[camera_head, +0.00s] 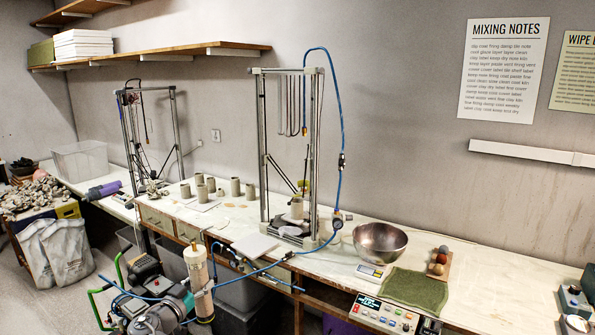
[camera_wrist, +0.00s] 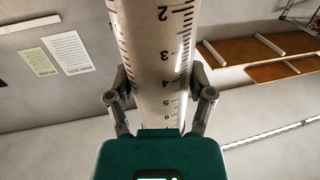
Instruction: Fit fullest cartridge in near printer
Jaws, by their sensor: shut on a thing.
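My gripper (camera_wrist: 160,82) is shut on a pale cartridge (camera_wrist: 158,50) with a black number scale on its side; in the wrist view its body runs between the two fingers. In the head view the cartridge (camera_head: 198,283) stands roughly upright in front of the bench, at the lower left of centre. The near printer (camera_head: 265,150), a tall metal frame with a blue hose, stands on the bench behind and to the right, apart from the cartridge. A clay-coloured piece (camera_head: 297,208) sits low inside its frame. How full the cartridge is, I cannot tell.
A second printer (camera_head: 178,135) stands farther left. A metal bowl (camera_head: 380,242), green cloth (camera_head: 415,290) and control box (camera_head: 385,315) are to the right. A blue hose (camera_head: 270,268) crosses near the cartridge.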

